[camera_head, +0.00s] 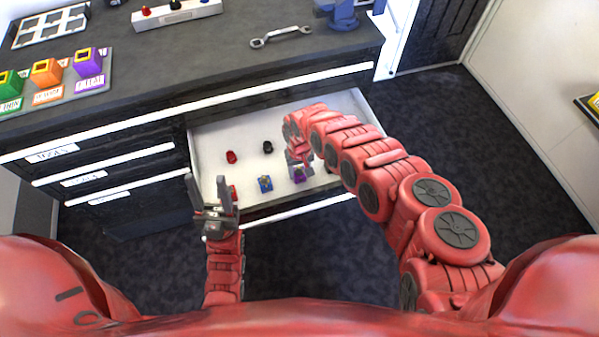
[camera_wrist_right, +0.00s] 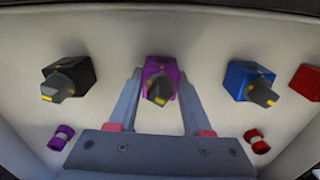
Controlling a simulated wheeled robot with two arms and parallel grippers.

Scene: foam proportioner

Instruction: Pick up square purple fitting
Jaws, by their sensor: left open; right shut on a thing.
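The square purple fitting (camera_wrist_right: 151,66), with a dark grey top piece and yellow mark, is between the two fingers of my right gripper (camera_wrist_right: 160,82) in the right wrist view. My right gripper is shut on it. In the head view the purple fitting (camera_head: 298,178) is low in the open drawer, partly hidden under my right gripper (camera_head: 299,160). I cannot tell whether it is off the drawer floor. My left gripper (camera_head: 212,190) is open and empty, in front of the drawer's left side.
The open drawer (camera_head: 225,137) also holds a blue square fitting (camera_wrist_right: 239,76), a black one (camera_wrist_right: 83,70), a red one (camera_wrist_right: 306,80) and small round red (camera_wrist_right: 256,141) and purple (camera_wrist_right: 62,138) pieces. The counter (camera_head: 190,65) above carries a wrench (camera_head: 280,36) and coloured blocks.

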